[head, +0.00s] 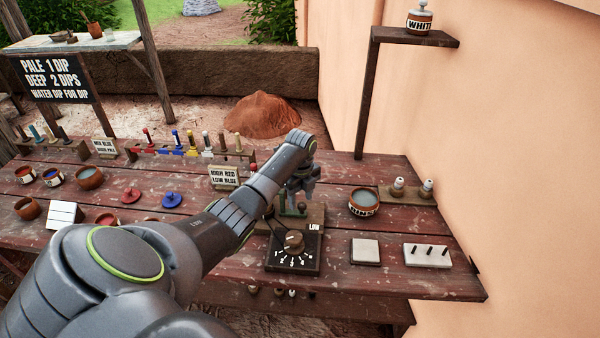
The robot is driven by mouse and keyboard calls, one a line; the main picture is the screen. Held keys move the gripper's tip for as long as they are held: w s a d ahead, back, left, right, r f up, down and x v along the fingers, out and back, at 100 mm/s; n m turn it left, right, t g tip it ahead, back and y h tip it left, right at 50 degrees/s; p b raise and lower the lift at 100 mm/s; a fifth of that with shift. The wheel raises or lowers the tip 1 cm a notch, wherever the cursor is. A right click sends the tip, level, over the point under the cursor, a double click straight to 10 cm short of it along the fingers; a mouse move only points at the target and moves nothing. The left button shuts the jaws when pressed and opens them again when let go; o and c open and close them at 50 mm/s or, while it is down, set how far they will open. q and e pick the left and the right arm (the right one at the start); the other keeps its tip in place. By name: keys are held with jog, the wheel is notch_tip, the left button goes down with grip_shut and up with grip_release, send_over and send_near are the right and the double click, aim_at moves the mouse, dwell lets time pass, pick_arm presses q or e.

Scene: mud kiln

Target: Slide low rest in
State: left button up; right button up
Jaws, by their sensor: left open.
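A dark box with a numbered dial (293,243) stands on the red plank table, and a small LOW label (314,227) shows at its far right corner. Behind the box is a wooden stand (316,214) with small green upright parts (302,208). I cannot tell for sure which part is the low rest, as my left arm covers part of this spot. My left gripper (299,194) is open and points down just above the stand. I cannot tell whether it touches the green parts. My right gripper is not in view.
A bowl (363,203) stands right of the stand. A white tile (365,251) and a pegged white block (427,255) lie front right. A sign (223,177) reads HIGH RED LOW BLUE. A shelf post (366,95) rises at the back right, near the wall.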

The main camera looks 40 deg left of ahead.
pick_arm(q)
notch_tip(320, 180, up, 16)
jog(key=p, duration=0.2)
jog(key=shift+s+f, duration=0.1)
jog(key=shift+f, duration=0.05)
dwell(0.5)
